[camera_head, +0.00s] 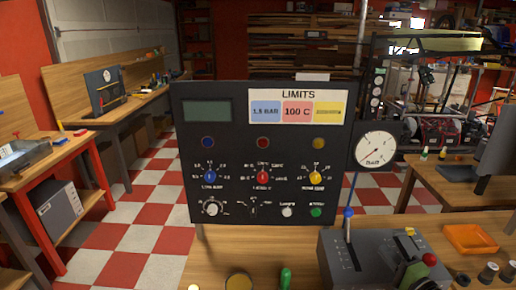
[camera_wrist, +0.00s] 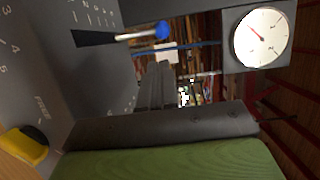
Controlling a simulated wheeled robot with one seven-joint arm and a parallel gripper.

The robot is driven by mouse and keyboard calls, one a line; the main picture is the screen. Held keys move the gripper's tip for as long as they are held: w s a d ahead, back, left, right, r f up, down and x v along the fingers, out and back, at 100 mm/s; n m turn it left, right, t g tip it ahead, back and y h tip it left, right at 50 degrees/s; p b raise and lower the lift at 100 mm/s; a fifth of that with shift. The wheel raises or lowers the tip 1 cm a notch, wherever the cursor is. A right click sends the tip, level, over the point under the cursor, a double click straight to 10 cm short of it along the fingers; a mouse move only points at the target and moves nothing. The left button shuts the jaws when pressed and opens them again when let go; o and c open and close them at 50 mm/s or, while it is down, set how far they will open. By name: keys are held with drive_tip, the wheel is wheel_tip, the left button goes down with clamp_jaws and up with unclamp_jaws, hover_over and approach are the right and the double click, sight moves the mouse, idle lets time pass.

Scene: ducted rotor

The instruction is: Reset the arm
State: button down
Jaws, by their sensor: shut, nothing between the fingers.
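My gripper (camera_wrist: 157,72) shows in the wrist view as dark grey fingers, close together with nothing between them. Its green and dark body fills the bottom of that view. In the head view a green part (camera_head: 412,272), which seems to be my gripper, is over the right part of a grey control box (camera_head: 335,258). A lever with a blue ball (camera_head: 348,212) stands in the box's slot. The blue ball (camera_wrist: 162,30) also shows in the wrist view, apart from the fingers. A yellow knob (camera_wrist: 25,147) is at lower left there.
A black panel (camera_head: 232,140) with knobs and a LIMITS sign stands behind the box. A round gauge (camera_head: 376,147) is at its right. An orange tray (camera_head: 470,238) and small dark cylinders (camera_head: 488,271) lie at right. A red ball (camera_head: 430,259) is close to the green part.

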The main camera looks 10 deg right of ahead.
drive_tip(key=w+a+n+g+y, duration=0.1)
drive_tip(key=a+n, duration=0.1)
drive_tip(key=a, duration=0.2)
drive_tip(key=w+a+n+g+y, duration=0.1)
drive_tip(key=a+n+g+y, duration=0.1)
drive_tip(key=a, duration=0.2)
drive_tip(key=w+a+r+n+g+y, duration=0.1)
drive_tip(key=w+a+n+g, duration=0.1)
drive_tip(key=a, duration=0.2)
drive_tip(key=shift+w+r+n, duration=0.1)
drive_tip(key=shift+n, duration=0.3)
drive_tip(key=s+a+r+n+g+h, duration=0.25)
drive_tip(key=s+a+n+g, duration=0.2)
drive_tip(key=a, duration=0.45)
drive_tip(key=s+a+r+n+g+h, duration=0.1)
drive_tip(key=s+a+r+n+g, duration=0.3)
drive_tip(key=a, duration=0.6)
drive_tip(key=s+r+n, duration=0.1)
drive_tip(key=s+r, duration=0.1)
drive_tip(key=s, duration=0.5)
drive_tip(key=s+a+r+n+t+h, duration=0.1)
drive_tip(key=s+r, duration=0.2)
drive_tip(key=s, duration=0.4)
drive_tip(key=shift+s+a, duration=0.15)
drive_tip(key=shift+a, duration=0.05)
drive_tip(key=shift+t+h, duration=0.25)
